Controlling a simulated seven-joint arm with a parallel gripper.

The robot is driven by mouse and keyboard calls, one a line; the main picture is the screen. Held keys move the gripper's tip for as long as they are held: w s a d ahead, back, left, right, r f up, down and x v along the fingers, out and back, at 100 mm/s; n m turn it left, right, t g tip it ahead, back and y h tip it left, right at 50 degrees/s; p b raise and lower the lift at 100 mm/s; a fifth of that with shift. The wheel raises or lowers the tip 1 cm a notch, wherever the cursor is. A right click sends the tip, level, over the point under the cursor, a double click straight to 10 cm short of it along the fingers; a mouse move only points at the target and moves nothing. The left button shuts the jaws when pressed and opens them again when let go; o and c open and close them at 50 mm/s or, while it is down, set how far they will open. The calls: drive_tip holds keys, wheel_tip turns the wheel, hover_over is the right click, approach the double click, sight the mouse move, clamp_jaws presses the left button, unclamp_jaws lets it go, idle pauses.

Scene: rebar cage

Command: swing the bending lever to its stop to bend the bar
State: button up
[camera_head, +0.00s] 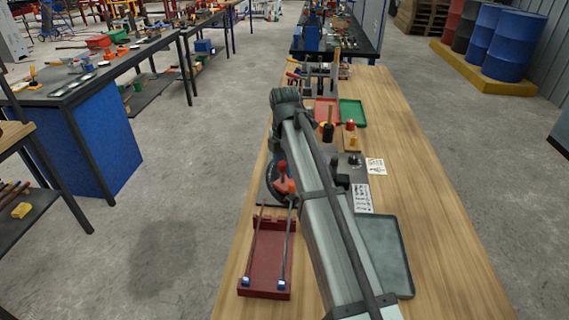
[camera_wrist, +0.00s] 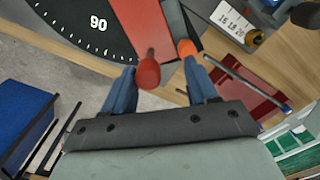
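The bender (camera_head: 272,190) stands on the bench, with a red upright lever handle (camera_head: 282,168). In the wrist view its black dial (camera_wrist: 75,30) is marked 90, and the red lever arm (camera_wrist: 140,22) lies across it. The handle's red knob (camera_wrist: 147,74) is between the two blue fingers of my gripper (camera_wrist: 165,78), nearer the left finger. The fingers are apart, and I see no clear grip on the knob. An orange part (camera_wrist: 187,48) is at the right fingertip.
A red rack (camera_head: 265,285) with thin bars stands in front of the bender. A grey tray (camera_head: 388,255) lies to the right of my arm. Red and green trays (camera_head: 352,113) and small tools are farther back. The bench's right side is clear.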

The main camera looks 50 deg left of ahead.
idle(0.3)
drive_tip(key=shift+a+r, duration=0.1)
drive_tip(key=shift+r, duration=0.15)
wheel_tip(320, 180, up, 13)
drive_tip(key=shift+r, duration=0.15)
idle(0.4)
